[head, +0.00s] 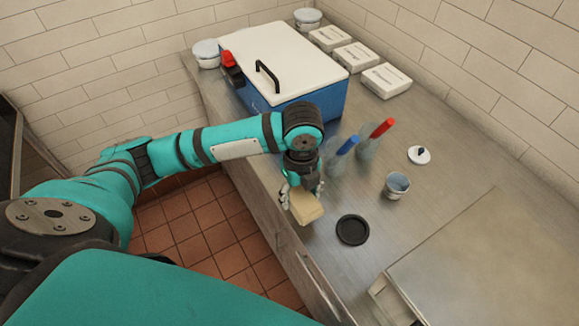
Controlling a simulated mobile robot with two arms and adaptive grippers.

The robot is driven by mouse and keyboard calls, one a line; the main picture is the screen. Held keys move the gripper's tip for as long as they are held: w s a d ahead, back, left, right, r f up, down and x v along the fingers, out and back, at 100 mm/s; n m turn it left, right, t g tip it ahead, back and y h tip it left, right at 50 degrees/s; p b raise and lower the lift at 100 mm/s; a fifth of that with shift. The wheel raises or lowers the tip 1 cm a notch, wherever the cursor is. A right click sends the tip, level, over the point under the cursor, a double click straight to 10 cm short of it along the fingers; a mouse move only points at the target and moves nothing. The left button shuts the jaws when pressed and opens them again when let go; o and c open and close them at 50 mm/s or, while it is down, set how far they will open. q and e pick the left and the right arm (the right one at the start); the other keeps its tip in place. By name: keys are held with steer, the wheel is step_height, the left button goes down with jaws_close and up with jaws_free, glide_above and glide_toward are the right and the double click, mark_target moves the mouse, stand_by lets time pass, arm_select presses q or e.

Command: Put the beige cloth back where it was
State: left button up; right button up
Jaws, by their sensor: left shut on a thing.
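The beige cloth (308,208) is a small folded block near the front edge of the steel counter. My left gripper (304,197) reaches down over the counter and is shut on the cloth, with fingers at its sides. I cannot tell whether the cloth touches the counter or is held just above it. My right gripper is not in the head view.
A black round disc (352,230) lies right of the cloth. A small cup (396,186), a white lid (419,155) and bottles with blue (348,145) and red (382,128) tops stand beyond. A blue cooler (317,101) with white lid is behind. Free counter lies at right.

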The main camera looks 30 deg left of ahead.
arm_select(q)
steer(key=w+a, duration=0.2)
steer(key=w+a+p, duration=0.1)
steer(key=w+a, duration=0.1)
steer(key=w, duration=0.1)
steer(key=w+a+p, duration=0.1)
steer(key=w+a, duration=0.2)
steer(key=shift+w+f, duration=0.2)
steer(key=shift+f, duration=0.2)
step_height(320, 180, down, 3)
steer(key=shift+a+f+p, duration=0.15)
steer(key=shift+p, duration=0.7)
steer(key=shift+f, duration=0.2)
steer(key=o, duration=1.1)
steer(key=shift+f, duration=0.15)
step_height(320, 180, up, 12)
steer(key=shift+r+b, duration=0.15)
steer(key=shift+b, duration=0.95)
